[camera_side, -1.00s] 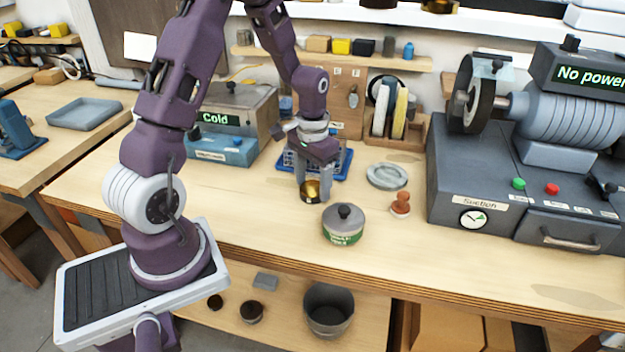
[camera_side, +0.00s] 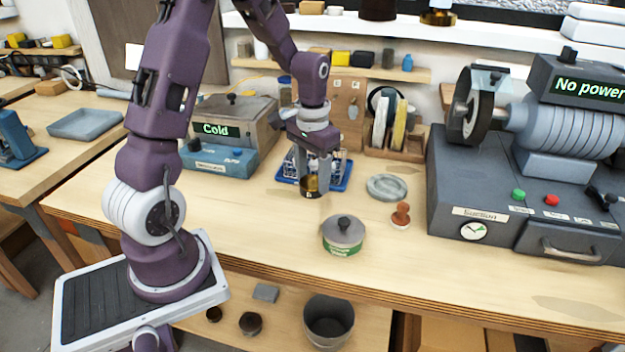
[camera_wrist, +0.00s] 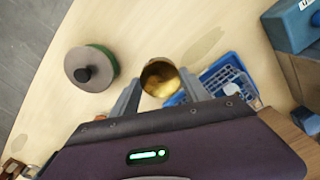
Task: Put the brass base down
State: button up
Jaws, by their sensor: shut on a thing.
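The brass base (camera_side: 311,186) is a small, dark gold cup-like piece. My gripper (camera_side: 315,172) is shut on it, with a finger on each side. It is at the front edge of the blue tray, low over the bench; I cannot tell whether it touches the bench. In the wrist view the brass base (camera_wrist: 160,78) shows its round golden hollow between the fingers of my gripper (camera_wrist: 162,88).
A blue tray (camera_side: 340,184) with a wire rack stands just behind. A lidded grey pot (camera_side: 343,235), a wooden stamp (camera_side: 401,216) and a round grey dish (camera_side: 387,187) stand nearby. A grey machine (camera_side: 470,190) is at right. The bench's front left is clear.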

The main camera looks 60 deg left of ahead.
aim_at(313, 181)
notch_tip(313, 181, up, 11)
jog(key=w+d, duration=0.2)
jog(key=w, duration=0.8)
jog(key=w+d, duration=0.2)
jog(key=w, duration=0.8)
jog(key=f, duration=1.5)
jog(key=shift+s+a, duration=0.1)
jog(key=shift+a, duration=0.1)
jog(key=shift+f, duration=0.15)
jog(key=o, duration=1.4)
jog(key=shift+c, duration=0.2)
